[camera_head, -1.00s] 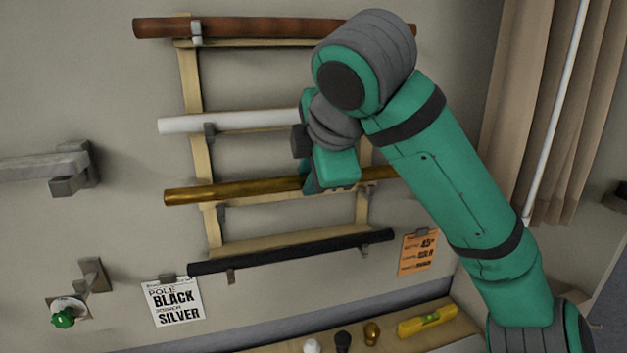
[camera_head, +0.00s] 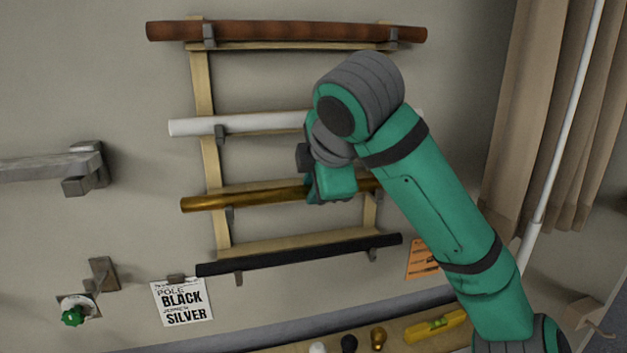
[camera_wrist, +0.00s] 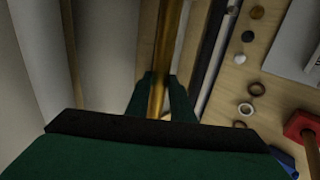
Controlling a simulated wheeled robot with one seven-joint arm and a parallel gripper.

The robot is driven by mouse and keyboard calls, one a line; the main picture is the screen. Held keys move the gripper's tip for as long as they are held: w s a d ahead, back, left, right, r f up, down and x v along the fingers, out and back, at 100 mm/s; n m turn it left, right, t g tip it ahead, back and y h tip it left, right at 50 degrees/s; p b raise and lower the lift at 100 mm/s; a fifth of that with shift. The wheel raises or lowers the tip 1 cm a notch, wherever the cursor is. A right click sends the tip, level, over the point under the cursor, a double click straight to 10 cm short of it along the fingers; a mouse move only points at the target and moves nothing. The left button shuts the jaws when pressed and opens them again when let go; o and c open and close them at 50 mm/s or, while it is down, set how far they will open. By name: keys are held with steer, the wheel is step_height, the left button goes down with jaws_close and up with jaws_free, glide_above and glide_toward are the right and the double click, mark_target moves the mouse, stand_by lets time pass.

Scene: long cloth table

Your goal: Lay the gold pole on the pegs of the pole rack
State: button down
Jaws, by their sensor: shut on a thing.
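The gold pole (camera_head: 250,197) lies nearly level across the third tier of the wooden pole rack (camera_head: 204,95), between the white pole (camera_head: 240,124) and the black pole (camera_head: 300,255). My gripper (camera_head: 318,192) is shut on the gold pole right of its middle; my arm hides part of its right half. In the wrist view the pole (camera_wrist: 168,45) runs between the fingers (camera_wrist: 160,98). A grey peg (camera_head: 230,213) shows just under the pole's left part. I cannot tell whether the pole touches it.
A brown pole (camera_head: 290,32) lies on the top pegs. A black-and-silver label (camera_head: 182,302) hangs at lower left, an orange card (camera_head: 423,260) at lower right. A bench with finials and a yellow level (camera_head: 436,326) stands below. A curtain (camera_head: 545,110) hangs at right.

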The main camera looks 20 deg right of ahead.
steer(key=c, duration=1.5)
jaws_free()
steer(key=shift+o, duration=0.2)
steer(key=v, duration=1)
steer(key=shift+s+r, duration=0.2)
steer(key=shift+s, duration=0.1)
steer(key=shift+w, duration=0.1)
